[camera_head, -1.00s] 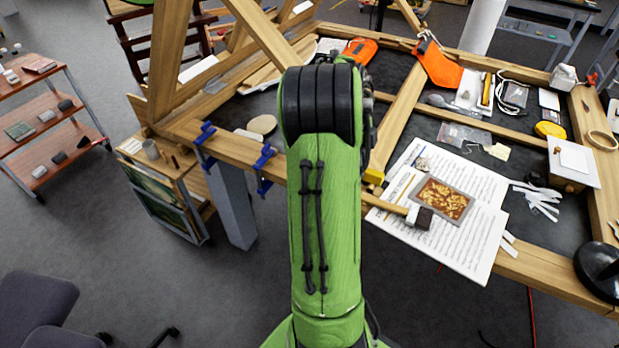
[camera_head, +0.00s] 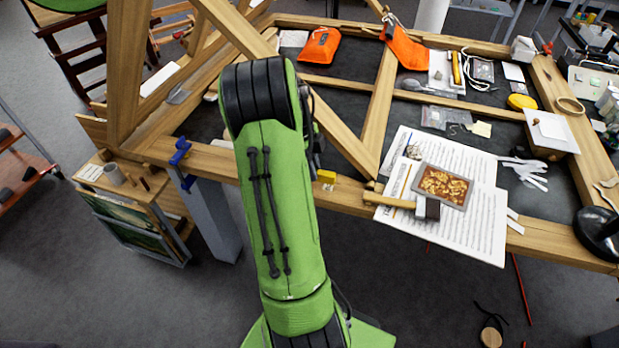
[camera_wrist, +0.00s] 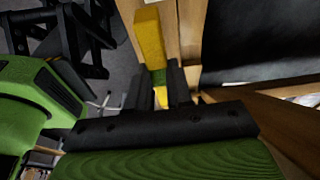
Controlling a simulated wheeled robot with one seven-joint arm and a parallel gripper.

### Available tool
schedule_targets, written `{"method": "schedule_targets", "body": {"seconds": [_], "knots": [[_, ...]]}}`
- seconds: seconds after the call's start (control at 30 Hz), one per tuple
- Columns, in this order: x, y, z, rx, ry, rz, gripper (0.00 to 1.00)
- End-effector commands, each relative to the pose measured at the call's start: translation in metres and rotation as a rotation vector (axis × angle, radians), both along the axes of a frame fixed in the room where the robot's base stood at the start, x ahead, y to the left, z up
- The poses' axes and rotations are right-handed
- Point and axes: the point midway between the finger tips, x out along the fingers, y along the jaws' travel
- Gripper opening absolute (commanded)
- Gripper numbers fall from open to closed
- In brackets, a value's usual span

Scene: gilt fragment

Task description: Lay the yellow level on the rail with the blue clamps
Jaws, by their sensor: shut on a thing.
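My gripper (camera_wrist: 160,90) is shut on the yellow level (camera_wrist: 150,40). In the wrist view the level's long yellow body extends beyond the fingers, with a green part between them. In the head view only a short yellow end of the level (camera_head: 326,177) shows right of my arm, by the front wooden rail (camera_head: 222,164); my gripper is hidden behind the arm. One blue clamp (camera_head: 181,152) sits on the rail left of my arm. A second clamp is hidden. I cannot tell whether the level touches the rail.
A diagonal wooden beam (camera_head: 335,132) comes down to the rail right of the level. A hammer (camera_head: 425,207) lies on sheets of music (camera_head: 470,232) with a framed gilt fragment (camera_head: 443,186). A small cabinet (camera_head: 140,205) stands below left.

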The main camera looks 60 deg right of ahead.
Motion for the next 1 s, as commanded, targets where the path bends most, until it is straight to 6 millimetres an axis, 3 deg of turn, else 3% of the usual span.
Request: {"method": "schedule_targets", "body": {"seconds": [0.03, 0.13, 0.5, 0.53, 0.67, 1.0], "knots": [[0.000, 0.001, -0.014, 0.004, 0.002, 0.000, 0.00], [0.000, 0.000, -0.029, 0.002, 0.001, 0.000, 0.00], [0.000, 0.000, -0.035, -0.001, -0.001, 0.000, 0.00], [0.000, 0.000, -0.034, 0.000, -0.001, 0.000, 0.23], [0.000, 0.000, -0.034, 0.000, 0.000, 0.000, 0.43], [0.000, 0.000, -0.030, 0.000, 0.000, 0.000, 0.46]]}}
